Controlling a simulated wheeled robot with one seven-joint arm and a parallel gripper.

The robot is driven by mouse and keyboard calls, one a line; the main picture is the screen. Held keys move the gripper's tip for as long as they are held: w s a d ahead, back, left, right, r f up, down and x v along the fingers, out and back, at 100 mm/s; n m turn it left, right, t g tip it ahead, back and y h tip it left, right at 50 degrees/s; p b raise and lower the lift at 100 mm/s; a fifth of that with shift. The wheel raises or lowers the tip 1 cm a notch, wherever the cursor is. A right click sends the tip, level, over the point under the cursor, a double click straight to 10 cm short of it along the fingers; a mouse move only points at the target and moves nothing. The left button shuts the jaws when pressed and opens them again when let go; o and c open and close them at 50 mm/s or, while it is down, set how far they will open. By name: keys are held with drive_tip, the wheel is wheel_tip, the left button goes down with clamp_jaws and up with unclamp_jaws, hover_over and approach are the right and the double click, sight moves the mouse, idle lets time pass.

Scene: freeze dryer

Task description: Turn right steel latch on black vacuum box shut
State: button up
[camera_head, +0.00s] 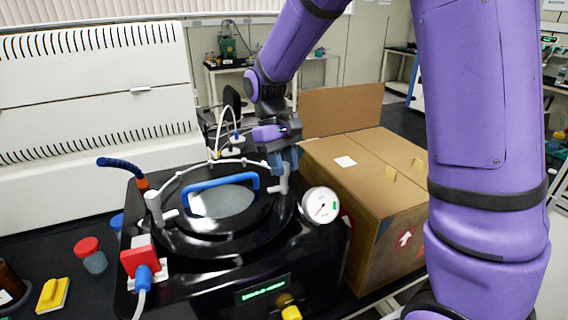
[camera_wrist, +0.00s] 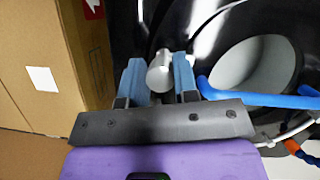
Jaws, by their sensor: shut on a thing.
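The black vacuum box (camera_head: 215,272) stands on the bench with a round lid and a blue lid handle (camera_head: 207,184). The right steel latch (camera_head: 284,180) is at the lid's right edge, partly hidden by my gripper (camera_head: 284,162). In the wrist view, the latch's rounded end (camera_wrist: 160,74) sits between the blue fingers of my gripper (camera_wrist: 160,82), which is shut on it. The handle also shows to the right there (camera_wrist: 260,97). The left steel latch (camera_head: 157,208) is at the lid's left edge.
A cardboard box (camera_head: 375,172) stands close on the right of the vacuum box. A pressure gauge (camera_head: 321,206) is just right of the right latch. A red valve (camera_head: 141,260), a blue hose (camera_head: 121,165) and a white tube surround the lid.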

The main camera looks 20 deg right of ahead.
drive_tip(key=shift+m+y, duration=0.3)
drive_tip(key=shift+m, duration=0.6)
drive_tip(key=o, duration=0.9)
drive_tip(key=shift+r, duration=0.1)
drive_tip(key=v, duration=1)
drive_tip(key=shift+w+d+r, duration=0.1)
drive_tip(key=shift+w+r, duration=0.15)
drive_tip(key=shift+r, duration=0.05)
